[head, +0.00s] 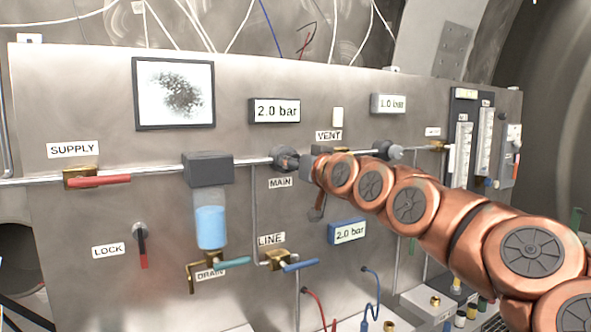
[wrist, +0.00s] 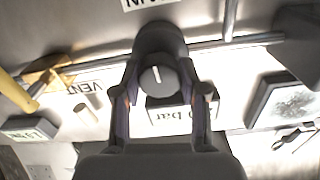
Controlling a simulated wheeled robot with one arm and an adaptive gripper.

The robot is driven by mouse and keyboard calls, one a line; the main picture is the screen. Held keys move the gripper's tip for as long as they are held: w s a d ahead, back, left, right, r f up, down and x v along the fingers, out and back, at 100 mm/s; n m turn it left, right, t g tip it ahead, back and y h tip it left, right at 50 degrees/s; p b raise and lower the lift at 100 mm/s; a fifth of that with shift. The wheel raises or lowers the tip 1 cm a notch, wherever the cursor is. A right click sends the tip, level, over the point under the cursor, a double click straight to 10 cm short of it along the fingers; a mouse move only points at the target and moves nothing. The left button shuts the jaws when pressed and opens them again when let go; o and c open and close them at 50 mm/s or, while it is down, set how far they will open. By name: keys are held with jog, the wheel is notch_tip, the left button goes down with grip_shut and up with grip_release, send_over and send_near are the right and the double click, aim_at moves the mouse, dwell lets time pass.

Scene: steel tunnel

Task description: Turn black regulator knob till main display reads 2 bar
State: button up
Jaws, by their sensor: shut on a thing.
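The black regulator knob (wrist: 157,76), with a white mark on its face, sits between the two fingers of my gripper (wrist: 160,92) in the wrist view. My gripper is shut on it. In the head view the regulator (head: 284,157) shows on the pipe above the MAIN label (head: 281,183), with my gripper (head: 303,163) against it from the right and partly hiding it. The main display (head: 276,110), above the regulator, reads 2.0 bar. It is partly hidden behind my gripper in the wrist view.
A blue-framed display (head: 347,232) below also reads 2.0 bar. Another display (head: 388,103) at right appears to read 1.0 bar. A red-handled SUPPLY valve (head: 98,181), a blue-handled LINE valve (head: 300,265) and a teal-handled DRAIN valve (head: 232,262) stick out from the panel.

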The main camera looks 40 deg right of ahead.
jog(key=o, duration=1.1)
jog(key=shift+o, duration=0.2)
jog(key=shift+s, duration=0.15)
jog(key=s+a, duration=0.1)
jog(key=s, duration=1)
jog(key=shift+s, duration=0.35)
